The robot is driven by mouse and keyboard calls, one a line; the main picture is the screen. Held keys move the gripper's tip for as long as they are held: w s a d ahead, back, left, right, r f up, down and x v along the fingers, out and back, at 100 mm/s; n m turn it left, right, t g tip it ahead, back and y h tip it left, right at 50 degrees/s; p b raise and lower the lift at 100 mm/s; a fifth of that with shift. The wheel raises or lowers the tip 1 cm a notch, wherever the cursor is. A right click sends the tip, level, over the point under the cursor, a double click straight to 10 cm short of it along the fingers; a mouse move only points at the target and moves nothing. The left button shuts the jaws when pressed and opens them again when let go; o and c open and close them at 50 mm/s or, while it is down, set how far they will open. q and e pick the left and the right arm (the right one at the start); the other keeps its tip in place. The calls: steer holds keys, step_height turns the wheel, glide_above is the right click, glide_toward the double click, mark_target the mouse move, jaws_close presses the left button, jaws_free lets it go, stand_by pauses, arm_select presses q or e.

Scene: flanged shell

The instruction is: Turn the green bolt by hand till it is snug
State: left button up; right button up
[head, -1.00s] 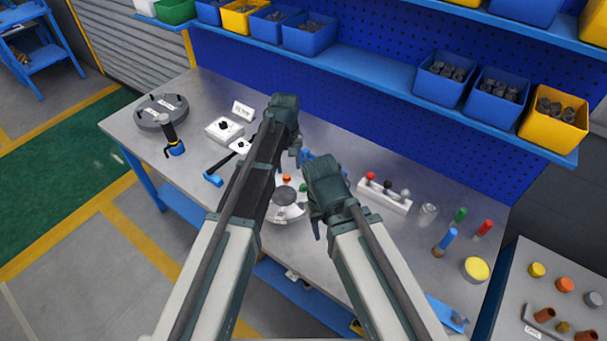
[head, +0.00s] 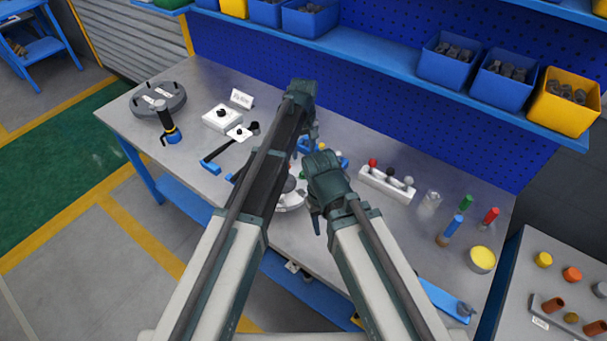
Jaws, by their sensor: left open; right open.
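The flanged shell (head: 290,201) is a round pale metal part on the bench, mostly hidden behind my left arm and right gripper. A small bit of green, seemingly the green bolt (head: 303,175), shows in the gap between my two arms; how far it is seated cannot be told. My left gripper (head: 313,136) is open, above and beyond the shell, pointing down. My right gripper (head: 316,222) is open beside the shell's right side. Neither is seen holding anything, and whether either touches the shell is hidden.
A white block with red, grey and dark knobs (head: 387,184) stands right of the grippers. Blue, green and red upright sticks and a yellow tin (head: 482,260) stand further right. At left are a dark round flange (head: 158,99), a black-and-blue tool (head: 168,122) and a blue-handled wrench (head: 212,166).

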mark_target(303, 174)
arm_select(q)
step_height(303, 174, down, 9)
steer(key=b, duration=0.8)
steer(key=shift+f, duration=0.2)
jaws_close()
